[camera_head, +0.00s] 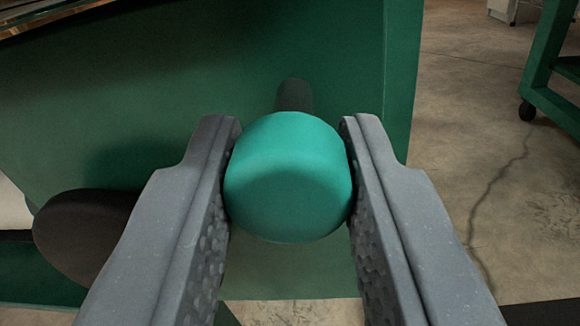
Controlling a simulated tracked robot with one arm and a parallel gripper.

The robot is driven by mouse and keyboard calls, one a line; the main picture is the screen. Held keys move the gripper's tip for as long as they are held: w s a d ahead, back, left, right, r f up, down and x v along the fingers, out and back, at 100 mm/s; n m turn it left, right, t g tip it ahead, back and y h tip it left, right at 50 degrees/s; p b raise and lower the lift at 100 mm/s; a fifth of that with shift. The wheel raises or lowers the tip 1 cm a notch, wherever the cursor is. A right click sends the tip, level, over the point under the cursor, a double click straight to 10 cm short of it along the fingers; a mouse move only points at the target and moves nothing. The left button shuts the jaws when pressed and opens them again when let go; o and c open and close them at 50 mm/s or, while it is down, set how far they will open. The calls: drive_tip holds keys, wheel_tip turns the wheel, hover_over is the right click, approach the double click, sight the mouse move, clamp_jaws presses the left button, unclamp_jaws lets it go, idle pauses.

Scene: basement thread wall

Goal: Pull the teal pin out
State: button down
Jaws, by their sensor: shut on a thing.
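The teal pin (288,178) shows as a rounded teal head in the middle of the view. My gripper (289,165) is shut on it, with one grey finger against its left side and the other against its right side. Behind and just above the head, a dark round shaft or stub (294,95) shows in front of the green panel (330,60). The head hides its lower part, so I cannot tell how the two join or how deep the pin sits.
A dark rounded object (80,235) is at the lower left, partly behind my left finger. The green panel ends at a vertical edge right of centre. Beyond it is bare concrete floor (470,130) with a crack. A green wheeled frame (550,85) stands at the upper right.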

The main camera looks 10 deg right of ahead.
drive_tip(key=c, duration=1.4)
unclamp_jaws()
drive_tip(key=shift+s, duration=0.25)
drive_tip(key=p+v, duration=0.4)
drive_tip(key=v, duration=0.9)
drive_tip(key=shift+s+a, duration=0.15)
drive_tip(key=shift+s, duration=0.1)
